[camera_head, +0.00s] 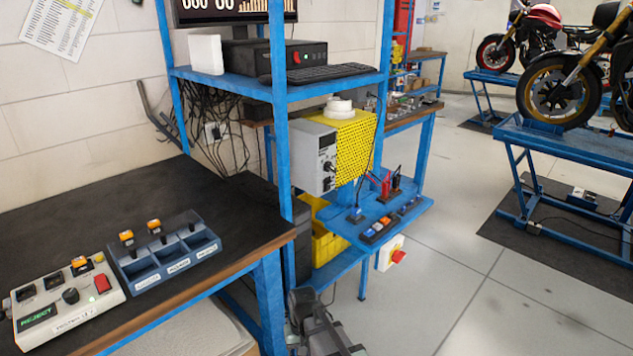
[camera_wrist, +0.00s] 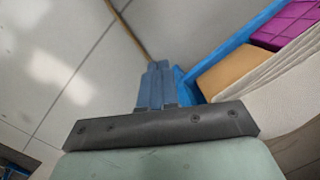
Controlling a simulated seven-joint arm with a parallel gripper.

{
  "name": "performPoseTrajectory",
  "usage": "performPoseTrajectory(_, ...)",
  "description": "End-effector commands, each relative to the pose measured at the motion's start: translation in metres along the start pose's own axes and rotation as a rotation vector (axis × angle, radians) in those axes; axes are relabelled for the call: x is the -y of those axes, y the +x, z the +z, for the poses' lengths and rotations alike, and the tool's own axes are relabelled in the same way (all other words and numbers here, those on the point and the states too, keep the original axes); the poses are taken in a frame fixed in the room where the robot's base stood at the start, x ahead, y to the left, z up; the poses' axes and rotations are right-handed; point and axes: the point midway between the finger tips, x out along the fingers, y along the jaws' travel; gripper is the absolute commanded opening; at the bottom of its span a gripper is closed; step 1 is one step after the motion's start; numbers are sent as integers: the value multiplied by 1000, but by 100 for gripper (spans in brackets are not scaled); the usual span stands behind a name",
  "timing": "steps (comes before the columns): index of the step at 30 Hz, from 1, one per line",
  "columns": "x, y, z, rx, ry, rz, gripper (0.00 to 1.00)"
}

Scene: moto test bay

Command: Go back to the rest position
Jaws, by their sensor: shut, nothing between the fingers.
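My gripper (camera_wrist: 157,68) shows in the wrist view with its two blue-grey fingers together and nothing between them. Its dark mounting bar and pale green body fill the bottom of that view. Beyond the fingers are grey floor tiles and a blue frame bar. In the head view a dark and grey-green part of my arm shows at the bottom centre, low beside the blue rack. The fingertips cannot be made out there.
The black-topped bench (camera_head: 45,228) at left bears a control box (camera_head: 72,318) and a blue-grey compartment tray (camera_head: 160,270). The blue rack (camera_head: 277,190) stands right of it, with a small blue shelf (camera_head: 345,232). Open floor (camera_head: 480,290) lies right.

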Motion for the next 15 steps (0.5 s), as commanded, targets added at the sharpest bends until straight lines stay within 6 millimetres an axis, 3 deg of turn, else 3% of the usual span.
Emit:
performPoseTrajectory(3, -26, 35, 20, 41, 27, 8, 0)
performPoseTrajectory(15, -96, 134, 98, 170, 102, 20, 0)
